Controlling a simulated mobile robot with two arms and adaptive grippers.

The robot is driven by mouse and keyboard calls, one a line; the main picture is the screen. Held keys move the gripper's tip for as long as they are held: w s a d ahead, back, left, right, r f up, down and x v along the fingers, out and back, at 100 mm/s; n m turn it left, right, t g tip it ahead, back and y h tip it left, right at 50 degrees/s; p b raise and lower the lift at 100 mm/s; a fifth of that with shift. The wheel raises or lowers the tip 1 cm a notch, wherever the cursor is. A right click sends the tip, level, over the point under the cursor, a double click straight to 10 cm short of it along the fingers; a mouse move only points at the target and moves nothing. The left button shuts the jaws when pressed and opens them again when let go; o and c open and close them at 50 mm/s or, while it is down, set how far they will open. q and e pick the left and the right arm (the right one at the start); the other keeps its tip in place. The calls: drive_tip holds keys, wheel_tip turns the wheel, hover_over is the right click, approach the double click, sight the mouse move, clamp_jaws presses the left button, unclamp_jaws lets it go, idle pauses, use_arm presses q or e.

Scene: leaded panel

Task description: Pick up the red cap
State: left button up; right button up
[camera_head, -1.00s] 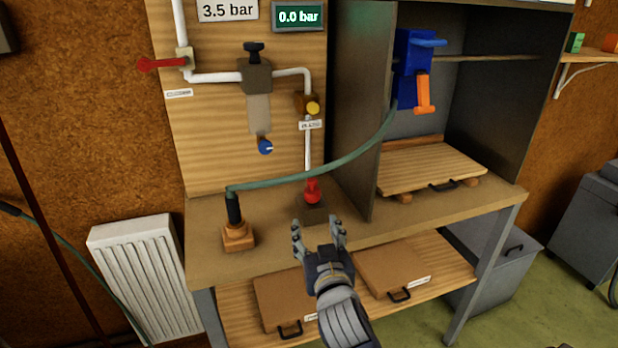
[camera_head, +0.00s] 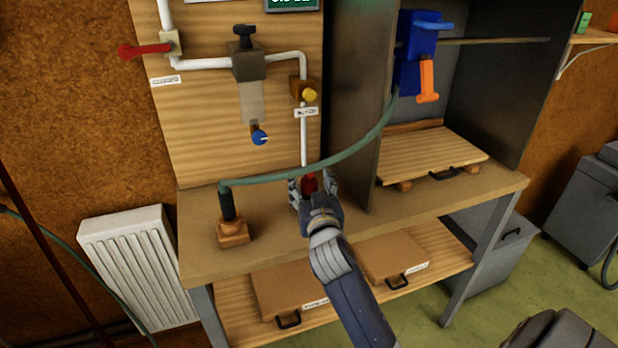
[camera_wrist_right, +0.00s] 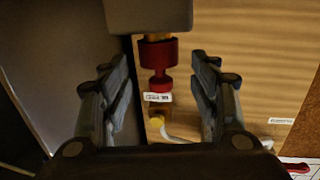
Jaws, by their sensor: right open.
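The red cap (camera_head: 309,183) sits at the bottom end of the white pipe, just above the bench top, partly hidden by my gripper in the head view. In the right wrist view the red cap (camera_wrist_right: 158,62) shows between the fingers, with a wide part and a narrower part. My right gripper (camera_head: 314,190) is open, with one finger on each side of the cap. In the right wrist view the gripper (camera_wrist_right: 160,95) shows clear gaps between both fingers and the cap. My left gripper is not in view.
A green hose (camera_head: 300,174) passes just behind the gripper, from a black fitting on an orange-brown block (camera_head: 233,232) to the blue tool (camera_head: 415,50). A dark cabinet wall (camera_head: 352,120) stands close on the right. The bench front (camera_head: 270,250) is clear.

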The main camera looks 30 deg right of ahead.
drive_tip(key=shift+x, duration=1.2)
drive_tip(key=shift+w+d+f, duration=0.15)
drive_tip(key=shift+w, duration=0.05)
drive_tip(key=shift+c, duration=0.2)
drive_tip(key=c, duration=0.8)
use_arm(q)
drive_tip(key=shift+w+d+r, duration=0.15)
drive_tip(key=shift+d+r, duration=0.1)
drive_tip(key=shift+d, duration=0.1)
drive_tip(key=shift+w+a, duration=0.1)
